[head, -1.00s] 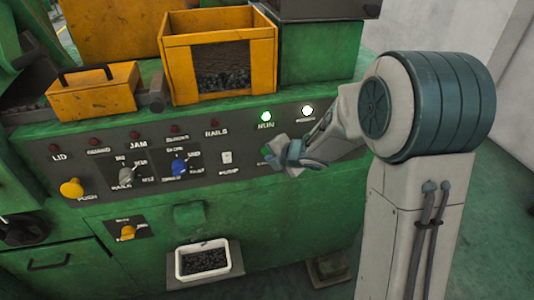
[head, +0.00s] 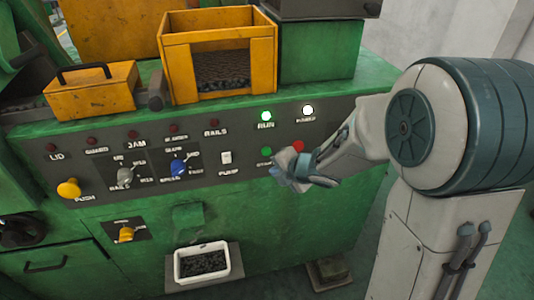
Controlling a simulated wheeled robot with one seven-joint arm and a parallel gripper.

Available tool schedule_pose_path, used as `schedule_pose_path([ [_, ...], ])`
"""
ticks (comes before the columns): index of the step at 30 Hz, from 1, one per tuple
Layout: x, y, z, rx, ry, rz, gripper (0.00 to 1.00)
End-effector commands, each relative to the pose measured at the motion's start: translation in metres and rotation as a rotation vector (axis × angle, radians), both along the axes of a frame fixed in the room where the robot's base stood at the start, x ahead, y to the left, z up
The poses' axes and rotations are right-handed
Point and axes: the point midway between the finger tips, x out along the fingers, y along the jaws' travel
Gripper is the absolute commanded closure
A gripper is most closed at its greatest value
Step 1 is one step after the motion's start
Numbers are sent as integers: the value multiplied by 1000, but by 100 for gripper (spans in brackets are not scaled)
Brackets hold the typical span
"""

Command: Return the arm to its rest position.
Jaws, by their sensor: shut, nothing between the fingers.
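My gripper (head: 286,179) is in front of the right part of the machine's control panel (head: 240,143), just below a green button (head: 266,152) and a red button (head: 298,146). It is shut and holds nothing. My arm (head: 365,145) reaches in from the right side of the view, bent at a large teal and white joint. Whether the gripper touches the panel cannot be told for certain, but the buttons beside it now show clear of it.
The RUN light (head: 266,116) and POWER light (head: 308,110) are lit. A yellow open bin (head: 222,88) and a yellow lidded box (head: 92,101) stand on the machine's ledge. A white tray (head: 203,277) of dark parts sits low in front.

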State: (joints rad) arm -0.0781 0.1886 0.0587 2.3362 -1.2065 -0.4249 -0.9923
Motion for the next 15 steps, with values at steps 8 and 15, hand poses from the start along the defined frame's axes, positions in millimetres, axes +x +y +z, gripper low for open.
schedule_pose_path([
  [8, 0, 0, 0, 0, 0, 0, 100],
  [15, 4, -28, 18, 27, 26, -209, 100],
])
